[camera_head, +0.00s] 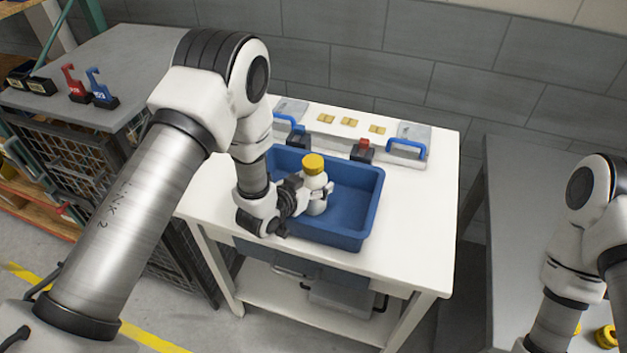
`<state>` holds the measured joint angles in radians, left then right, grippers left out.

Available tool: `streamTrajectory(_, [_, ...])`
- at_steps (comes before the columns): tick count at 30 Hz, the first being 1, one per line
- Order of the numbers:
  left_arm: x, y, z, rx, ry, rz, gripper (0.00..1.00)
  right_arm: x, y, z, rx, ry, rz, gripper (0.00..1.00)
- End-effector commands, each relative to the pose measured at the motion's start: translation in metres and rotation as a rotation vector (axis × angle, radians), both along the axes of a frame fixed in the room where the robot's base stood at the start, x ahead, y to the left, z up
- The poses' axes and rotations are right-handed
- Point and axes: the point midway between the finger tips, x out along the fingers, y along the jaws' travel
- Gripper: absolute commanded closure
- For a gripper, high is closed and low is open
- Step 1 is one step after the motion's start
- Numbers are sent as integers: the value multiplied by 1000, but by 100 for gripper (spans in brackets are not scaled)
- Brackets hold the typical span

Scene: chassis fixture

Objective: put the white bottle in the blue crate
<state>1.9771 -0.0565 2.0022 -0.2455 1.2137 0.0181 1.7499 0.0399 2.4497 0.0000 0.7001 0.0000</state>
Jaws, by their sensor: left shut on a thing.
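The white bottle (316,184) with a yellow cap (314,164) stands upright in my left gripper (318,196). The left gripper is shut on the bottle's body. I cannot tell whether the bottle's base touches the crate floor. My right arm (567,270) is at the right edge, and its gripper is out of the picture.
Behind the crate on the white table (432,220) are blue-handled fixtures (407,147), a red-topped black block (362,150) and yellow pieces (350,123). Grey tables flank it. Red and blue hooks (98,88) stand on the left one. The crate's right part is empty.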

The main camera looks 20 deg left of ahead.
Motion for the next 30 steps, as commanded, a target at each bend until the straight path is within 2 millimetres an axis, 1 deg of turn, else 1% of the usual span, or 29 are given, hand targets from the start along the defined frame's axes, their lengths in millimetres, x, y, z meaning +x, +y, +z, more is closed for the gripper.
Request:
streamTrajectory(7, [0, 0, -5, 0, 1, 0, 75, 0, 0, -5, 0, 0, 0, 69])
streamTrajectory(8, [0, 0, -4, 0, 1, 0, 24, 0, 0, -4, 0, 1, 0, 69])
streamTrajectory(9, [0, 0, -4, 0, 1, 0, 10, 0, 0, -3, 0, 1, 0, 69])
streamTrajectory(10, [0, 0, -4, 0, 1, 0, 6, 0, 0, -3, 0, 1, 0, 69])
streamTrajectory(19, [0, 0, -3, 0, 1, 0, 6, 0, 0, -3, 0, 0, 0, 69])
streamTrajectory(22, [-1, 0, 2, -1, 1, 0, 6, 0, 0, 1, 0, 0, 0, 69])
streamTrajectory(23, [-4, 2, 1, 0, 2, 1, 6, 0, 0, -2, 0, 0, 0, 69])
streamTrajectory(26, [-21, 7, 6, -1, 3, 2, 6, 0, 0, -9, 0, 0, 0, 69])
streamTrajectory(30, [-54, 17, 20, -1, 3, 3, 6, 0, 0, -19, 0, 0, 0, 69])
